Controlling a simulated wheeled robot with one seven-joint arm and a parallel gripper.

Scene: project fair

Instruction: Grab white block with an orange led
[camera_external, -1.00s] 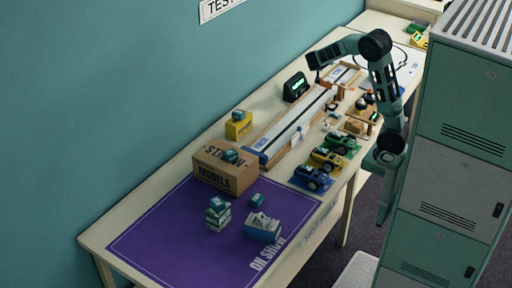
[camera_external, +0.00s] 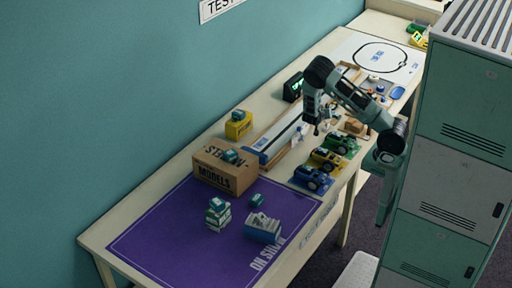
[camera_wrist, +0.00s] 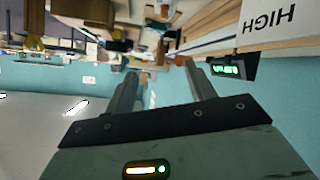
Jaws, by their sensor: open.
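I cannot make out a white block with an orange led in either view; it may be hidden behind my arm or too small to tell. My gripper (camera_external: 316,128) hangs over the table near the long track (camera_external: 283,137), behind the toy cars. In the wrist view my gripper (camera_wrist: 162,82) has its two fingers spread apart, with nothing held between them. Small items on the table's far part are blurred there.
A black box with a green display (camera_external: 293,87) stands behind the track; it also shows in the wrist view (camera_wrist: 228,69). Blue (camera_external: 312,179), yellow (camera_external: 325,161) and green (camera_external: 343,145) cars line the front edge. A cardboard box (camera_external: 225,172) stands nearer; lockers (camera_external: 450,170) are right.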

